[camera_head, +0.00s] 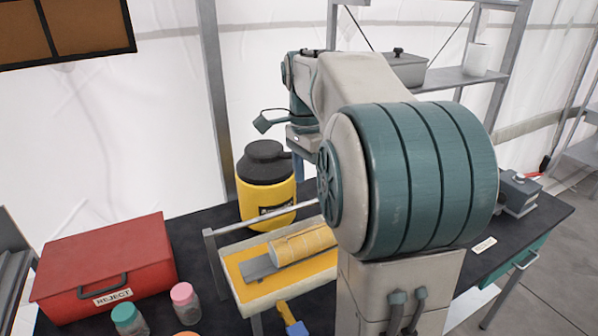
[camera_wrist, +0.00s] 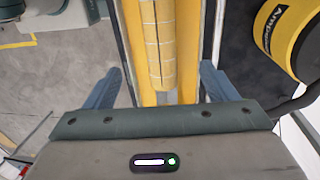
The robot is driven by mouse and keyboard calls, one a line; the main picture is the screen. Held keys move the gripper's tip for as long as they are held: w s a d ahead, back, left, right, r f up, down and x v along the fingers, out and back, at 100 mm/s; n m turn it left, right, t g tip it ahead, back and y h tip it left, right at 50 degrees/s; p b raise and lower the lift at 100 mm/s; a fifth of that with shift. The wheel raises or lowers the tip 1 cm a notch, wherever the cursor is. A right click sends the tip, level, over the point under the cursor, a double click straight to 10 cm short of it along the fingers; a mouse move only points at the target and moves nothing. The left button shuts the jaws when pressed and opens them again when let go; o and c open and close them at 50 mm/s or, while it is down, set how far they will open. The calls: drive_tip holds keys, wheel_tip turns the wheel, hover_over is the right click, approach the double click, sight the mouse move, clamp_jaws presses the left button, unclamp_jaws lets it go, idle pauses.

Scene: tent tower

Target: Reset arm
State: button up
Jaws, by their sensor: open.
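My gripper (camera_wrist: 157,88) is open in the wrist view, with its two blue-grey fingers spread apart and nothing between them. Beyond the fingers lies a yellow roll with thin grid lines (camera_wrist: 160,40), in a yellow-lined tray. In the head view, my arm is raised and bent over the table, and its big teal joint hides much of the right side. My fingers are mostly hidden there behind the arm. The yellow roll (camera_head: 303,244) also shows there, lying in the tray (camera_head: 240,293) on a grey piece.
A yellow jug with a black lid (camera_head: 267,190) stands behind the tray. A red box labelled REJECT (camera_head: 105,262) is at the left, with small jars with teal (camera_head: 128,322) and pink (camera_head: 186,300) lids nearby. A grey vise-like device (camera_head: 518,192) sits at the right. Shelves stand behind.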

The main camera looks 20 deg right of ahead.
drive_tip(key=s+a+f+n+t, duration=0.1)
drive_tip(key=s+a+f+n, duration=0.2)
drive_tip(key=s+n, duration=0.1)
drive_tip(key=s+a+f+n+t, duration=0.2)
drive_tip(key=s+a+f+n, duration=0.1)
drive_tip(key=n, duration=0.4)
drive_tip(key=s+a+f+n+t, duration=0.1)
drive_tip(key=s+a+f+n, duration=0.2)
drive_tip(key=s+a+n, duration=0.2)
drive_tip(key=shift+s+a+f+n+t, duration=0.15)
drive_tip(key=shift+s+n+t, duration=0.1)
drive_tip(key=shift+s, duration=0.3)
drive_tip(key=shift+s+a+f+n+t, duration=0.15)
drive_tip(key=shift+s+n, duration=0.1)
drive_tip(key=shift+s, duration=0.3)
drive_tip(key=shift+s+f+n, duration=0.2)
drive_tip(key=shift+f+n, duration=0.15)
drive_tip(key=shift+n, duration=0.05)
